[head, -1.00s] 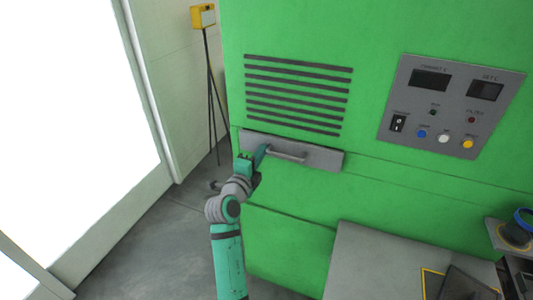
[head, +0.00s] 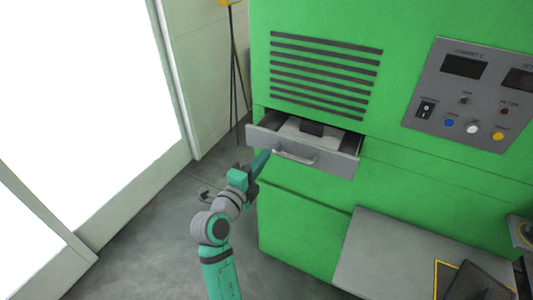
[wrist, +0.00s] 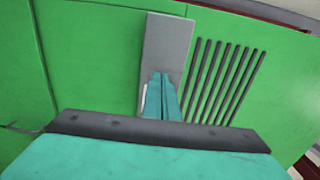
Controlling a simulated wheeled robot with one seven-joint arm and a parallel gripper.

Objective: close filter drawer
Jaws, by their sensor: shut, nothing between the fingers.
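The filter drawer (head: 340,163) is a grey-fronted drawer in the green cabinet, below the vent slots. In the head view it stands pulled out, and its open top shows a pale inside with a dark block (head: 311,128). Its bar handle (head: 296,158) is on the front. My gripper (head: 267,156) is shut and empty, with its teal fingertips at the left end of the handle. I cannot tell whether they touch it. In the wrist view the shut fingers (wrist: 163,80) point at the grey drawer front (wrist: 167,45) and hide part of it.
A control panel (head: 470,95) with displays and buttons is to the right of the vents. A grey box top (head: 400,255) juts out at the lower right. A yellow-topped stand (head: 226,3) is behind the cabinet's left side. The floor (head: 165,235) at the left is clear.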

